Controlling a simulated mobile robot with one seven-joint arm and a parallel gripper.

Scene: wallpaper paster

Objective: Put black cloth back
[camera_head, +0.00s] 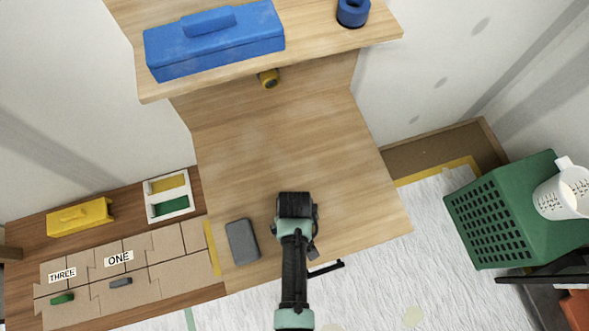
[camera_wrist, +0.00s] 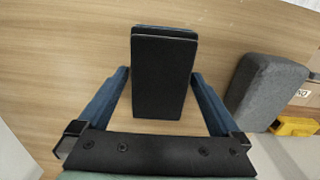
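The black cloth (camera_head: 295,203) appears as a dark, folded block on the wooden desktop (camera_head: 290,150), just beyond my gripper. In the wrist view the cloth (camera_wrist: 163,85) shows a layered far edge and lies between my two blue-grey fingers. My gripper (camera_wrist: 160,74) is open, one finger on each side of the cloth, with narrow strips of wood visible between. In the head view my gripper (camera_head: 296,215) is at the near part of the desktop, and my arm hides part of that area.
A grey block (camera_head: 242,241) lies left of my gripper, and also shows in the wrist view (camera_wrist: 265,90). A blue box (camera_head: 213,45) and blue roll (camera_head: 353,12) sit on the upper shelf. A green crate (camera_head: 505,215) stands right. The desktop beyond the cloth is clear.

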